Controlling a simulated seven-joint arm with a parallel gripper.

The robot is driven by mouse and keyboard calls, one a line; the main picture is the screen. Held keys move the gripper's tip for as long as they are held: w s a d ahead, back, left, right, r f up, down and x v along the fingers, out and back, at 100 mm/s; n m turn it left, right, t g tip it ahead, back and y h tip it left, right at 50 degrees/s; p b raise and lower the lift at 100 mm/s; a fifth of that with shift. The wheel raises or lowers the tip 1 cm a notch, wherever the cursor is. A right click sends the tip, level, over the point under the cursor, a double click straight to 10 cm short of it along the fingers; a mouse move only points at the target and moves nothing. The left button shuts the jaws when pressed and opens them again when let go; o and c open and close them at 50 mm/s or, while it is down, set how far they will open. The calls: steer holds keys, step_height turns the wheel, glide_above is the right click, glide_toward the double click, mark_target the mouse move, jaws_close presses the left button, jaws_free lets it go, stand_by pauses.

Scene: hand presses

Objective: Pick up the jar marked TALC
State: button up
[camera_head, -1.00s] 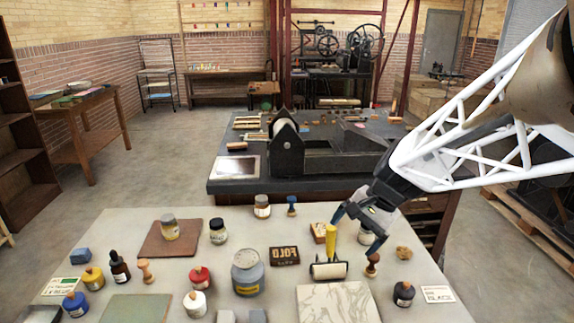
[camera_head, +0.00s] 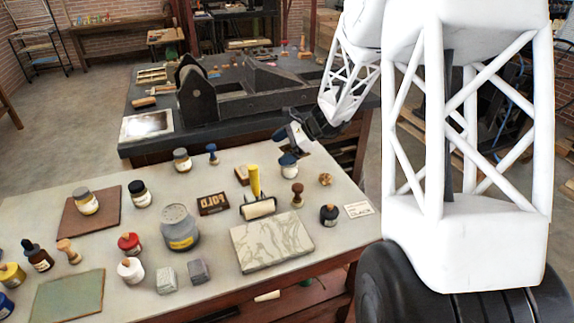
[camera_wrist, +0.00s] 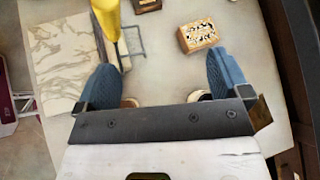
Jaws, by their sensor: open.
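I cannot read TALC on any jar here. A small pale jar (camera_head: 289,171) stands at the far right of the light table in the head view, partly hidden by my gripper. My gripper (camera_head: 285,146) is open and empty, at the table's far edge by that jar; a dark blue fingertip overlaps the jar's top, contact unclear. In the wrist view my gripper (camera_wrist: 160,82) has its blue fingertips wide apart, with bare tabletop between them. Other jars are a cream-capped jar (camera_head: 182,160), a yellow-labelled jar (camera_head: 87,201) and a large grey jar (camera_head: 180,228).
A yellow-handled roller (camera_head: 257,205), a wooden stamp (camera_head: 297,195), a type block (camera_wrist: 197,36) and a marbled slab (camera_head: 272,242) are close by. A black jar (camera_head: 329,215) and cork lump (camera_head: 325,179) stand to the right. A dark press table (camera_head: 150,148) is behind.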

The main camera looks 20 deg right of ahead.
mark_target(296, 163)
steer(key=w+d+f+m+t, duration=0.1)
steer(key=w+d+f+m, duration=0.1)
steer(key=d+f, duration=0.1)
steer(key=w+d+f+m+t+y, duration=0.1)
steer(key=w+d+f, duration=0.2)
steer(key=w+d+f+m+t, duration=0.1)
steer(key=w+d+f+m, duration=0.1)
steer(key=w+f, duration=0.1)
steer(key=shift+w+d+m, duration=0.1)
steer(key=shift+d+m, duration=0.2)
steer(key=shift+d, duration=0.1)
steer(key=shift+f, duration=1.75)
steer(key=shift+f, duration=0.75)
step_height(296, 163, down, 2)
steer(key=shift+x, duration=1)
steer(key=shift+w+a+f, duration=0.2)
steer(key=shift+w+a, duration=0.05)
steer(key=shift+a, duration=0.15)
